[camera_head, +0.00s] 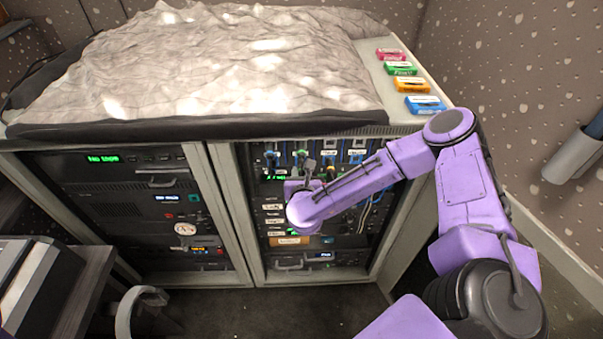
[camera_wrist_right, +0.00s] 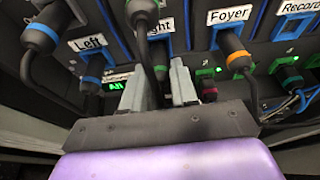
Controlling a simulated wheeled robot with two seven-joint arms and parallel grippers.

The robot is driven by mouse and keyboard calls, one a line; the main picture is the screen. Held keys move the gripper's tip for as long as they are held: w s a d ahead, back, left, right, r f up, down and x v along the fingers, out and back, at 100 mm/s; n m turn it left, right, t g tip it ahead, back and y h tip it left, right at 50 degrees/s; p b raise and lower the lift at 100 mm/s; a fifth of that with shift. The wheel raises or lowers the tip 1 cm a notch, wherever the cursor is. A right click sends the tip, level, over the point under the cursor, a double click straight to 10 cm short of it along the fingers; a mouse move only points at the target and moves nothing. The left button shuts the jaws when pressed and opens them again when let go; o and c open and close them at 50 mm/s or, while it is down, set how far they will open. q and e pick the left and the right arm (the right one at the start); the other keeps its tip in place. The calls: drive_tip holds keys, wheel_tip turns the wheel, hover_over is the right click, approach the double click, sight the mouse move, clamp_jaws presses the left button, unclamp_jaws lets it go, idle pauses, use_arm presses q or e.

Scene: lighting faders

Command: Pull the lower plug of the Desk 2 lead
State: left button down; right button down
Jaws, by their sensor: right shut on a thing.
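My right gripper (camera_wrist_right: 158,82) is shut on a dark plug at the patch panel in the right rack (camera_head: 232,190). The plug is mostly hidden by the fingers; a bit of green (camera_wrist_right: 160,75) shows between them. No Desk 2 label is readable. In the head view my right gripper (camera_head: 300,176) reaches the panel from the right, and its fingertips are hard to make out. My left gripper is not in view.
To the left hangs a plug (camera_wrist_right: 40,38) by the "Left" label; to the right is an orange-banded plug (camera_wrist_right: 237,52) under "Foyer". A green-lit plug (camera_wrist_right: 287,76) sits farther right. Covered bulk (camera_head: 215,60) and coloured boxes (camera_head: 398,69) lie on top of the racks.

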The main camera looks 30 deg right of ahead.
drive_tip(key=shift+s+a, duration=0.6)
drive_tip(key=shift+s, duration=0.4)
drive_tip(key=shift+s+a, duration=0.6)
drive_tip(key=shift+s, duration=0.35)
drive_tip(key=shift+s, duration=0.1)
